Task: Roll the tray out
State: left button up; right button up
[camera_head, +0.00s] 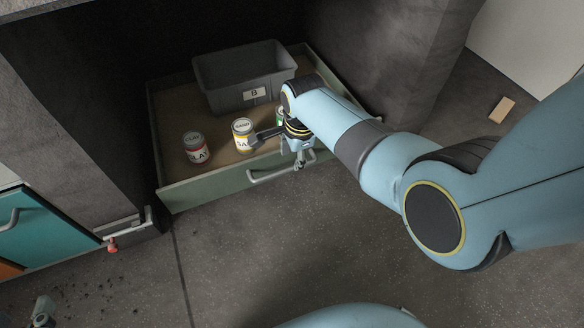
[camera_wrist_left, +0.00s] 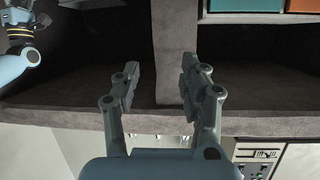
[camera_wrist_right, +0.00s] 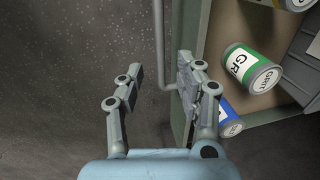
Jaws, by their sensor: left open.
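The tray (camera_head: 205,190) is a wide drawer with a pale green front, standing out from under the bench. A grey bar handle (camera_head: 262,176) runs along its front; it also shows in the right wrist view (camera_wrist_right: 158,40). My right gripper (camera_head: 296,155) is at the right end of the handle, pointing down. In the right wrist view its fingers (camera_wrist_right: 159,88) are apart, with the handle's end showing between them; I cannot tell whether they touch it. My left gripper (camera_wrist_left: 155,88) is open and empty, away from the tray; part of it shows at the lower left of the head view (camera_head: 43,312).
The tray carries a grey bin (camera_head: 228,92) marked B, a red-labelled clay can (camera_head: 195,148), a yellow-labelled can (camera_head: 243,134), a green grit can (camera_wrist_right: 250,70) and a blue-labelled can (camera_wrist_right: 229,120). Concrete bench legs flank it. A small block (camera_head: 502,110) lies right.

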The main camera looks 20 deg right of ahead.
aim_at(292, 168)
jog(key=f+b, duration=0.2)
jog(key=f, duration=0.1)
jog(key=w+f+b, duration=0.1)
jog(key=f, duration=0.1)
jog(key=shift+f+b, duration=0.2)
jog(key=shift+b, duration=0.1)
pick_arm(q)
jog(key=w+d+r+m+t+h, duration=0.1)
jog(key=r+t, duration=0.4)
jog(key=r, duration=0.7)
jog(key=w+d+r+m+t+h, duration=0.2)
jog(key=w+r+m+t+h, duration=0.1)
jog(key=r, duration=1)
jog(key=shift+w+t+h, duration=0.8)
jog(key=shift+t+h, duration=0.2)
jog(key=shift+t, duration=0.8)
pick_arm(e)
grip_shut()
